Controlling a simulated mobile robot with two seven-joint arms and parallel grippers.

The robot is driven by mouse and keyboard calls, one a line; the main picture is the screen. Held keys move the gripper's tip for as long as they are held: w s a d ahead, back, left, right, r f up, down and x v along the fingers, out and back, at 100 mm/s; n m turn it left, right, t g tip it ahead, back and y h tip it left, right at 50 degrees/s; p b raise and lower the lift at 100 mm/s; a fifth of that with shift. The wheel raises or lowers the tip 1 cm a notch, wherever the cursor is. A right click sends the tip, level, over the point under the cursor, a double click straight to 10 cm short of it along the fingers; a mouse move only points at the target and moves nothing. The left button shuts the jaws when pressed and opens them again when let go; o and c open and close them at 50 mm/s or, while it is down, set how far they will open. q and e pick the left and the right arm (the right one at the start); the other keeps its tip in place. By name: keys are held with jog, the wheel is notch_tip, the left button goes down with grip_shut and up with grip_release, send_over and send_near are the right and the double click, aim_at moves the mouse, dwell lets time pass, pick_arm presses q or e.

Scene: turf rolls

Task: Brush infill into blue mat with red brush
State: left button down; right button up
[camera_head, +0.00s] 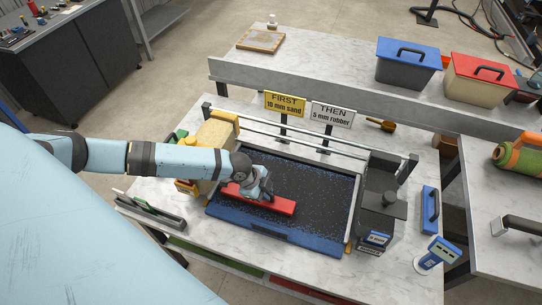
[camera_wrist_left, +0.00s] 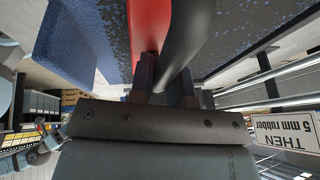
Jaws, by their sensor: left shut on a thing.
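The red brush (camera_head: 281,205) lies low over the left-middle part of the blue mat (camera_head: 272,229). The mat's top is dark with blue specks, and its front edge is plain blue. My left gripper (camera_head: 262,190) is above the brush, shut on it. In the left wrist view, the fingers (camera_wrist_left: 166,72) close at the black handle beside the red brush body (camera_wrist_left: 149,25). The speckled mat (camera_wrist_left: 75,45) fills the top of that view. Whether the bristles touch the mat is hidden. My right gripper is not in view.
Metal rails run behind the mat, with a yellow FIRST sign (camera_head: 285,104) and a white THEN sign (camera_head: 333,115). A dark grey unit (camera_head: 383,212) stands at the mat's right end. A blue-lidded bin (camera_head: 408,64) and red-lidded bin (camera_head: 478,80) stand at the back right.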

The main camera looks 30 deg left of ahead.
pick_arm(q)
jog(key=shift+s+a, duration=0.1)
jog(key=shift+a, duration=0.15)
jog(key=shift+w+d+p, duration=0.2)
jog(key=shift+w+d, duration=0.2)
jog(key=shift+d, duration=1.15)
jog(key=shift+w+d+p, duration=0.25)
jog(key=shift+w+d, duration=0.2)
jog(key=shift+d, duration=1.15)
jog(key=shift+w+d+p, duration=0.2)
jog(key=shift+w+d, duration=0.2)
jog(key=shift+d, duration=1.15)
jog(key=shift+w+d, duration=0.25)
jog(key=shift+d, duration=0.75)
jog(key=shift+w+d, duration=0.3)
jog(key=shift+d, duration=0.75)
jog(key=shift+w+d, duration=0.25)
jog(key=shift+d, duration=0.75)
jog(key=shift+a, duration=0.1)
